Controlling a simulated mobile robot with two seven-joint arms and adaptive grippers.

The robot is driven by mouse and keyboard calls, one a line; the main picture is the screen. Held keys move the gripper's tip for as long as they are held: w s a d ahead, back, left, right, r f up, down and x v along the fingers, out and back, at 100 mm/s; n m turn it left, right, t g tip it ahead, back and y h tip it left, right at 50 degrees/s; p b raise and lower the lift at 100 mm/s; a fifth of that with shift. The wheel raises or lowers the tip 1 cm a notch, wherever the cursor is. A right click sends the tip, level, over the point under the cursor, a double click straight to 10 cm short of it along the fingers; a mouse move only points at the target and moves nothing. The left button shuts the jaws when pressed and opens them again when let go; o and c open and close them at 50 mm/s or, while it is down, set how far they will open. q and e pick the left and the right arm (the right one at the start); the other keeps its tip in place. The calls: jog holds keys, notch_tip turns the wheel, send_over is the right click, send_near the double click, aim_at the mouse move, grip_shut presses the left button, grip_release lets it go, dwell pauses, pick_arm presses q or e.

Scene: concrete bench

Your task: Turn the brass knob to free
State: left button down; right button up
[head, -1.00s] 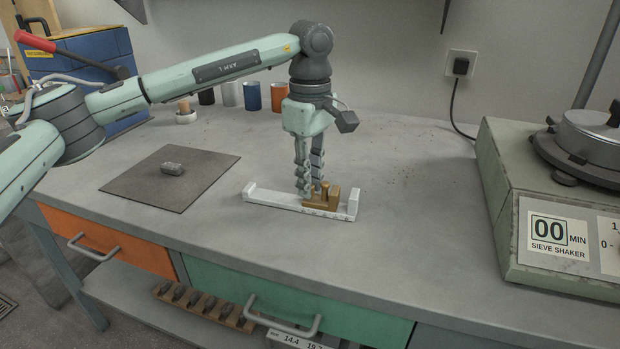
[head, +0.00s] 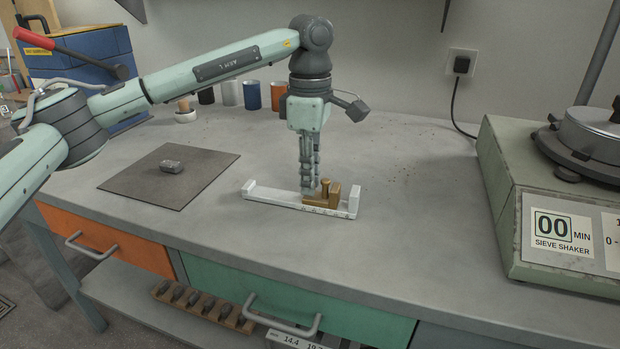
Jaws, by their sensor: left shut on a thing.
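A white rail (head: 268,197) with raised ends and small marks on its front lies on the bench. A brass piece (head: 333,194) with a short upright part sits on its right half. My left gripper (head: 311,192) points straight down at the brass piece and is shut on its knob. The fingers stand nearly one behind the other in this view and hide most of the grip. I cannot read the marks on the rail. My right gripper is not in view.
A dark mat (head: 150,183) with a small grey block (head: 171,166) lies to the left. Several cups, among them an orange one (head: 279,96), stand at the back. A sieve shaker (head: 540,200) stands at the right. The bench between rail and shaker is clear.

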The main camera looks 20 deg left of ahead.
pick_arm(q)
jog(key=shift+n, duration=0.8)
jog(key=c, duration=1.5)
grip_release()
notch_tip(320, 180, up, 12)
jog(key=shift+r, duration=0.1)
